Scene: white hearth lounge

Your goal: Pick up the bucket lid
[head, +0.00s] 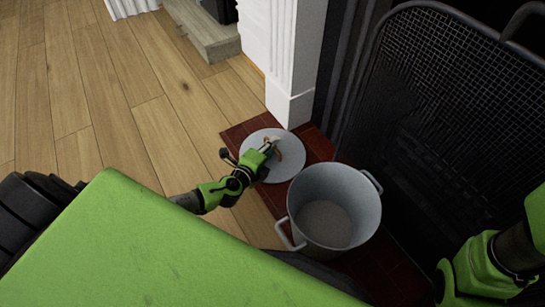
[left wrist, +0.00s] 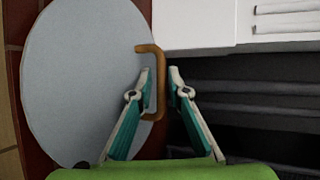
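The bucket lid (head: 262,139) is a pale grey disc with a brown bar handle. It appears to lie flat on the dark red hearth tiles; in the left wrist view the lid (left wrist: 75,85) fills the left side. My left gripper (head: 268,150) is at the handle, over the lid. The bucket (head: 334,208), a grey open pot with two side handles, stands upright and empty beside the lid.
A black mesh fire screen (head: 440,90) stands behind the bucket on the right. A white fireplace pillar (head: 290,60) rises just behind the lid. The wooden floor (head: 110,85) on the left is clear. A stone slab (head: 205,38) lies at the top.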

